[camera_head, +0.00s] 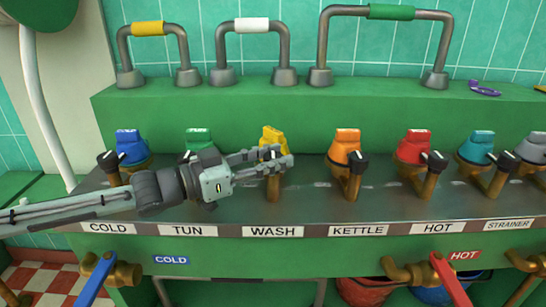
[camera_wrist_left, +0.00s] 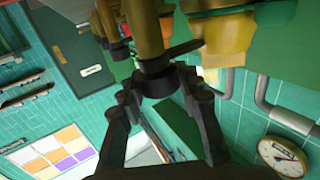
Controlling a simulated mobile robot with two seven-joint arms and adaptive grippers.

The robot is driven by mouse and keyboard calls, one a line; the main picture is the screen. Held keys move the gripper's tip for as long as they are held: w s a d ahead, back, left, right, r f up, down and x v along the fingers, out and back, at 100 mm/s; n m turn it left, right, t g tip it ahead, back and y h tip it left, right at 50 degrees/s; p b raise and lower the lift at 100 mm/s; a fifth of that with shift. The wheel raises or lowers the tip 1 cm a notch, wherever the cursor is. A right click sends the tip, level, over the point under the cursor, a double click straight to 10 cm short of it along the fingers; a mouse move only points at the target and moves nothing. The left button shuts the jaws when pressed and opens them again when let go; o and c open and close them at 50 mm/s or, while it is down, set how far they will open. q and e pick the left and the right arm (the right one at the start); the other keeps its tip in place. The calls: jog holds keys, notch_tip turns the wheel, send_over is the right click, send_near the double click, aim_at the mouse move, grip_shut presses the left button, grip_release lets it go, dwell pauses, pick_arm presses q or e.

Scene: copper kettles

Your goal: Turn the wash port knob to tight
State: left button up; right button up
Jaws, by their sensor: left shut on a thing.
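The wash port (camera_head: 273,187) is a brass stub above the WASH label (camera_head: 273,232), in front of a yellow fitting (camera_head: 272,138). My left gripper (camera_head: 284,161) reaches in from the left, with its fingers at the top of this port. It is shut on the black wash port knob (camera_wrist_left: 157,82), which shows between its fingers in the left wrist view. In the head view the fingers mostly cover the knob, so I cannot read its turn. My right gripper is not in view.
Similar ports with black knobs stand along the panel, including tun, partly behind my left gripper, and kettle (camera_head: 354,165) to the right. Grey pipe handles (camera_head: 250,50) rise behind. Blue (camera_head: 95,281) and red (camera_head: 451,281) lever valves hang below the front edge.

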pick_arm(q)
jog(key=shift+m+g, duration=0.3)
jog(key=shift+g, duration=0.2)
jog(key=o, duration=1.2)
jog(key=shift+a, duration=0.1)
jog(key=v, duration=1.1)
jog(key=shift+s+a+f, duration=0.2)
jog(key=shift+a, duration=0.1)
